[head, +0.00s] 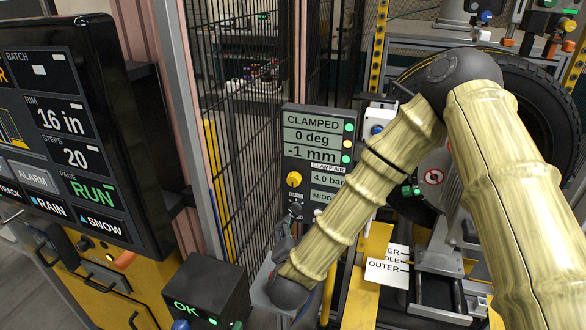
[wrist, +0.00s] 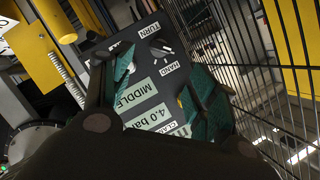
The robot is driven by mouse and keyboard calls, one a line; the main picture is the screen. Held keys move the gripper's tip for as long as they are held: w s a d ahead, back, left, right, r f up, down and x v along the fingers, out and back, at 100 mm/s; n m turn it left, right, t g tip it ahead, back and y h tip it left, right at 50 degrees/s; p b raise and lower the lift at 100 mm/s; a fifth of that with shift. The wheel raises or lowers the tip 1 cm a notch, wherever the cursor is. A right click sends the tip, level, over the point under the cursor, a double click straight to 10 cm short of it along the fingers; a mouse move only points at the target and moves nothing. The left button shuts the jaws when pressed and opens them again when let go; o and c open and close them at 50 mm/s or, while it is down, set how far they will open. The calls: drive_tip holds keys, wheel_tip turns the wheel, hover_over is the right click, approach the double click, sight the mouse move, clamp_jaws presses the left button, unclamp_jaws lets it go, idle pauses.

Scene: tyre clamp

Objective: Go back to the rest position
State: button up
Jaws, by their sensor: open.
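My gripper (wrist: 163,82) is open in the wrist view, its two teal-padded fingers apart with nothing between them. It faces the grey control panel (wrist: 150,85), which appears turned over there. A small black switch (wrist: 161,48) marked HAND and TURN shows between and beyond the fingers. In the head view my bamboo-patterned arm reaches down and left to the front of the panel (head: 289,152); the gripper's fingers cannot be made out there. The panel display (head: 312,137) reads CLAMPED, 0 deg, -1 mm, with 4.0 bar below and a yellow knob (head: 294,179) at its left.
A tyre (head: 548,105) stands at the right, partly behind my arm. A black mesh fence (head: 240,130) runs beside the panel. A large RUN screen (head: 65,130) is at the left, and a small OK box (head: 207,290) stands low in front. A white OUTER label (head: 386,272) lies below my arm.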

drive_tip(key=s+d+f+n+g+y+p, duration=0.1)
drive_tip(key=s+d+f+n+g, duration=0.3)
drive_tip(key=s+f, duration=0.5)
drive_tip(key=s+d+f+n+g+y+p, duration=0.1)
drive_tip(key=s+d+f+n+g, duration=0.15)
drive_tip(key=s+d+f, duration=0.55)
drive_tip(key=s+d+f+n+g, duration=0.1)
drive_tip(key=s+d+f+g, duration=0.1)
drive_tip(key=s, duration=0.5)
drive_tip(key=s+d+f+g+h, duration=0.1)
drive_tip(key=s+d+f+g, duration=0.2)
drive_tip(key=s, duration=0.5)
drive_tip(key=s+d+f+n+g+p, duration=0.1)
drive_tip(key=s+d+f+g, duration=0.2)
drive_tip(key=s+d, duration=0.3)
drive_tip(key=shift+s+f+n, duration=0.35)
drive_tip(key=shift+s+f, duration=0.25)
drive_tip(key=shift+s, duration=0.3)
drive_tip(key=shift+c, duration=0.2)
clamp_jaws()
